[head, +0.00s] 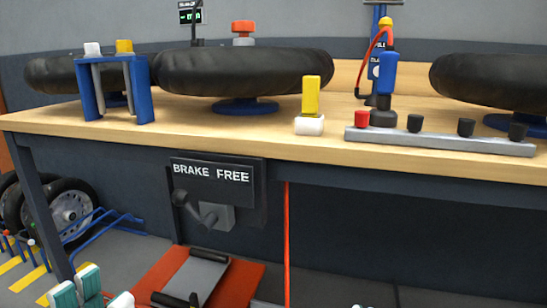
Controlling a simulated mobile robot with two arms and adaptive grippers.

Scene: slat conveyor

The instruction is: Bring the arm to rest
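My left gripper (76,288) shows only in part, low at the bottom left edge of the head view. Pale teal-and-white pieces of it stand over the floor, below and in front of the workbench (300,152). The frame's edge cuts it off, so I cannot tell how far its fingers are apart. I see nothing held in the part that shows. It is well apart from the things on the bench top. I cannot make out my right gripper; only small pale bits show at the bottom edge.
Black tyres (240,72) lie on blue stands along the bench. A blue frame (114,88), a yellow block on a white base (309,125) and a grey bar with knobs (440,141) stand near the front edge.

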